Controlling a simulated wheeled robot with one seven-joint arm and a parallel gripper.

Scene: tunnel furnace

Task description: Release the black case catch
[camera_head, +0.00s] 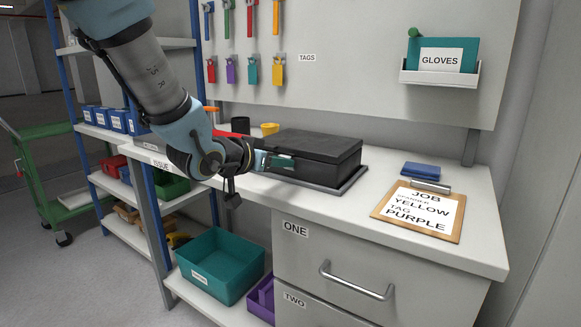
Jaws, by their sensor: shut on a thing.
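The black case (318,148) sits lidded on a dark tray or mat (345,186) on the white worktop. Its lid looks closed. My arm reaches in from the upper left. My gripper (262,161) is at the case's front left side, its fingertips against or very near that face. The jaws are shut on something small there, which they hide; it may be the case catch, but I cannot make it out. A teal patch (281,162) shows on the case front beside the fingertips.
A clipboard (385,205) and a blue block (420,170) lie on the worktop to the right. A dark cup (240,125) and yellow cup (270,128) stand behind my gripper. Drawers are below; a teal bin (253,277) sits lower left. A tag board hangs above.

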